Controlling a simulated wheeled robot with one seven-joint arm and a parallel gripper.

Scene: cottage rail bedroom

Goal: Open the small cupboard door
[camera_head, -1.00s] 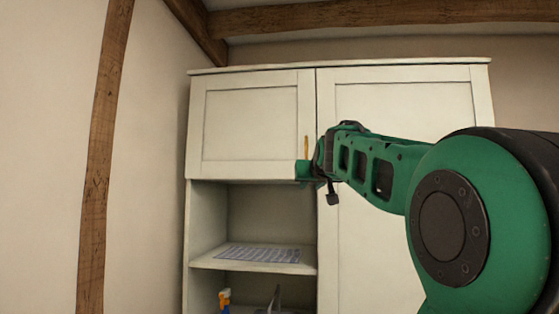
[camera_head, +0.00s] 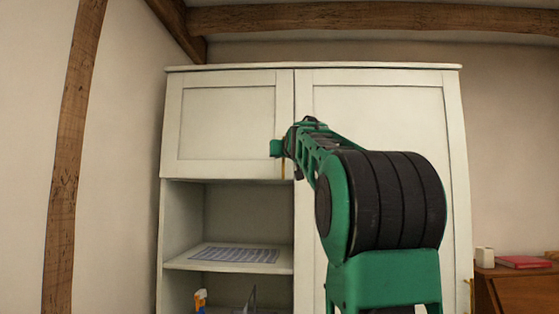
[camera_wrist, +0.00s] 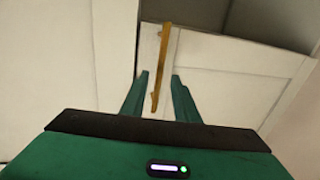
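The small cupboard door (camera_head: 225,122) is the upper left panel of a white cupboard and looks shut. Its brass bar handle (camera_wrist: 159,68) stands between my gripper's two green fingers (camera_wrist: 159,85) in the wrist view. The fingers are apart, with a gap on both sides of the handle. In the head view my gripper (camera_head: 277,148) is at the lower right part of the door, and only a bit of the handle (camera_head: 283,168) shows below it. My arm hides part of the tall door to the right.
The tall right door (camera_head: 380,110) is shut. Below the small door is an open shelf (camera_head: 180,262) with a printed sheet (camera_head: 236,254). A spray bottle (camera_head: 200,299) stands lower down. A wooden desk (camera_head: 520,290) with a red book (camera_head: 524,262) is at the right.

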